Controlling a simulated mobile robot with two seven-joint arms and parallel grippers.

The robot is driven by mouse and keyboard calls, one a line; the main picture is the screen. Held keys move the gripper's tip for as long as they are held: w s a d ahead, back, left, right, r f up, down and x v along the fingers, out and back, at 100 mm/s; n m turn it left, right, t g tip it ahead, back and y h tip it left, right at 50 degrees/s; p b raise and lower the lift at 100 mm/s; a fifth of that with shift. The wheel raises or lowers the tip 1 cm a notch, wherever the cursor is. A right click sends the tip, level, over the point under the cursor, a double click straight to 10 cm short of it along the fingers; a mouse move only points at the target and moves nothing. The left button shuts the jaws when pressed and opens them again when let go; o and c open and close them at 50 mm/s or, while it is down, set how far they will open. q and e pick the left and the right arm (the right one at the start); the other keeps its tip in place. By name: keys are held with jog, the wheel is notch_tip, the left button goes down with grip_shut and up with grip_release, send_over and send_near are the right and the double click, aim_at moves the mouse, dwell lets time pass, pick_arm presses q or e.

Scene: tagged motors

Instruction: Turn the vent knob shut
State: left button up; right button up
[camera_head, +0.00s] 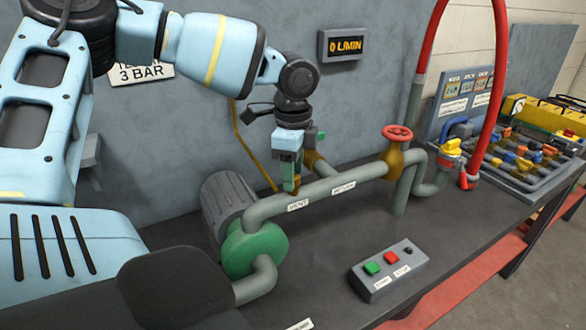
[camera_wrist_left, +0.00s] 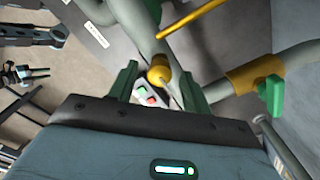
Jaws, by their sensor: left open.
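A small yellow knob (camera_wrist_left: 158,75) shows in the left wrist view, on a grey pipe between my gripper's fingers. It appears to be the vent knob; a tag that seems to read VENT (camera_head: 298,205) is on the pipe in the head view. My right gripper is not in view.
A green-handled yellow valve (camera_head: 316,160) stands just behind the gripper. A red handwheel (camera_head: 397,132) is on the pipe to the right. A green-faced motor (camera_head: 254,248) and a button box (camera_head: 388,270) stand in front. The wall display (camera_head: 346,45) reads 0 L/MIN.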

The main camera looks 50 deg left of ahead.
pick_arm(q)
jog(key=c, duration=1)
jog(key=shift+m, duration=0.3)
jog(key=shift+m+b, duration=0.4)
jog(key=shift+m, duration=0.5)
jog(key=m, duration=0.3)
jog(key=shift+b, duration=0.3)
jog(key=m, duration=0.8)
jog(key=shift+m, duration=2.2)
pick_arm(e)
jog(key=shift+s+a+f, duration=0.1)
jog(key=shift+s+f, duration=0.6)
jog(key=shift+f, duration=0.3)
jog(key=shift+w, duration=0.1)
